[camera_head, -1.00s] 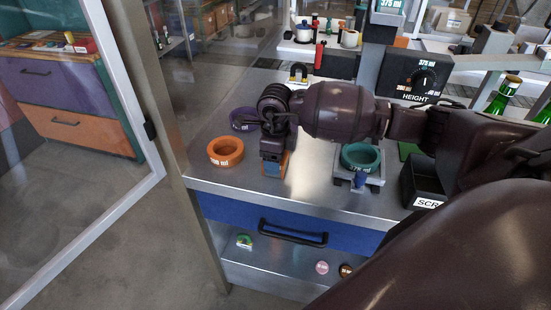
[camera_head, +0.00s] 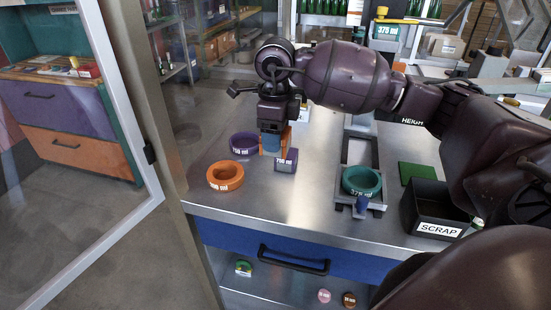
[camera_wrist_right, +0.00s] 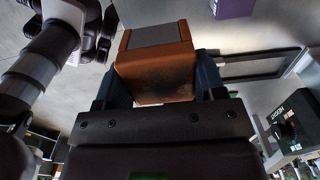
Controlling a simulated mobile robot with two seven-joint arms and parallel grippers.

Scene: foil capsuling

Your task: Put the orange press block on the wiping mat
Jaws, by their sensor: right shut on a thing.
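My right gripper (camera_head: 272,143) is shut on the orange press block (camera_wrist_right: 155,72). In the right wrist view the block sits between the two blue fingers, with a grey face at its far end and a dark smudge on its side. In the head view only orange slivers of it show beside the fingers, above the bench. A flat green mat (camera_head: 418,173), which looks like the wiping mat, lies on the right of the bench behind the scrap bin, apart from the gripper.
A purple block (camera_head: 287,161) is just by the held block in the picture. Purple (camera_head: 244,143) and orange (camera_head: 225,176) rings lie left. A teal ring (camera_head: 361,181) sits on a metal stand between gripper and mat. The black scrap bin (camera_head: 437,228) stands in front of the mat.

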